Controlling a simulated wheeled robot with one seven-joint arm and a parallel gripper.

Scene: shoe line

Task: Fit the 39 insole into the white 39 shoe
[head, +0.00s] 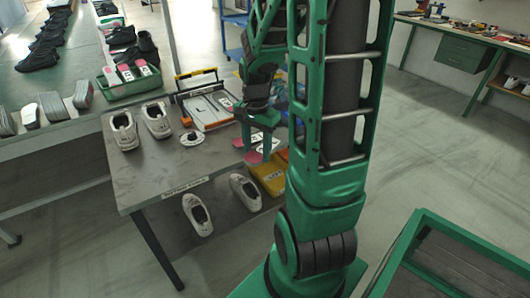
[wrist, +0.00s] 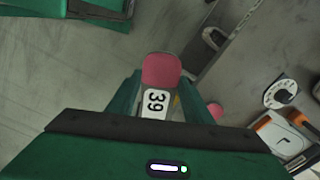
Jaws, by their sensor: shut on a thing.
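My gripper (wrist: 160,100) is shut on an insole (wrist: 161,72) with a pink end and a white label reading 39. It holds the insole between its two green fingers. In the head view my gripper (head: 262,148) is over the right end of the grey table, partly hidden by my arm. Two white shoes, one at the left (head: 124,130) and one beside it (head: 156,120), stand on the tabletop, apart from my gripper. Two more white shoes, one left (head: 197,213) and one right (head: 245,190), are lower, below the front edge. I cannot read sizes on the shoes.
A round white dial-like object (head: 190,139) and an orange-and-white tray (head: 207,112) are on the table (head: 140,182). A green bin (head: 130,84) with labelled insoles stands behind. A yellow bin (head: 268,179) is low at the table's right. Open floor lies farther right.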

